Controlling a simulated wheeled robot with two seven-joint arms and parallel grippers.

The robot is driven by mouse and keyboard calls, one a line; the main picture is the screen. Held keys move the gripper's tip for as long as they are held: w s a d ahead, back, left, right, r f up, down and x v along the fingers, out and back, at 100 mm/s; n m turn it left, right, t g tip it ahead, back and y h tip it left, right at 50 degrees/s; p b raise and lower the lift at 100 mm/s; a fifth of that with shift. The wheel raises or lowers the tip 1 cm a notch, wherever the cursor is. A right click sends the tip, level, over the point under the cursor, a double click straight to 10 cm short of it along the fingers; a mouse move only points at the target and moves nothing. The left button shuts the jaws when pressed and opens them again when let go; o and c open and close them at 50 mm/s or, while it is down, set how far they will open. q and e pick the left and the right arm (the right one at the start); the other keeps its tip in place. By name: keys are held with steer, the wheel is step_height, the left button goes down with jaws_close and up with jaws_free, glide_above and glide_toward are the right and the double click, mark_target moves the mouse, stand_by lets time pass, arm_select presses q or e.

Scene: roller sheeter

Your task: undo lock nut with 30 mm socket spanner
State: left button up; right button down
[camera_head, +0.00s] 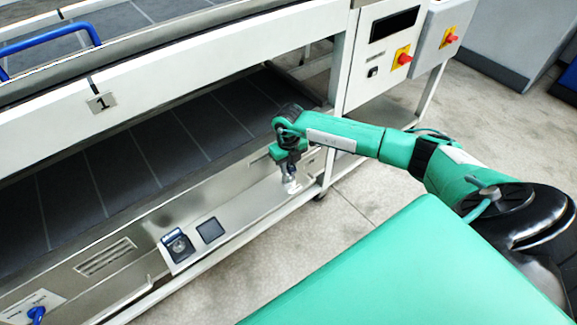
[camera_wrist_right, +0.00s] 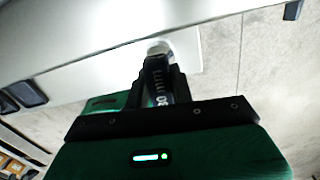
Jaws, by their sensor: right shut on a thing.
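My right gripper (camera_head: 288,163) is in front of the sheeter's lower metal panel (camera_head: 255,190). It is shut on the socket spanner (camera_head: 291,184), whose pale metal end points down toward the panel's right part. In the right wrist view the dark spanner (camera_wrist_right: 157,82), with light lettering that I cannot fully read, sits between the fingers. Its bright socket end meets or nearly meets the pale panel; I cannot tell whether it touches. The lock nut cannot be made out and may be hidden by the socket. My left gripper is not in view.
The dark slatted belt (camera_head: 110,165) lies behind the panel. A small black fitting (camera_head: 178,246) and a dark square (camera_head: 210,230) are on the panel to the left. A control box with a red switch (camera_head: 404,58) stands at upper right. Floor in front is clear.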

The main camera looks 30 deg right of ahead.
steer(key=shift+f+n+b, duration=0.15)
steer(key=shift+n+b, duration=0.35)
steer(key=shift+n, duration=1.3)
steer(key=shift+n+b, duration=0.6)
steer(key=shift+n, duration=1.2)
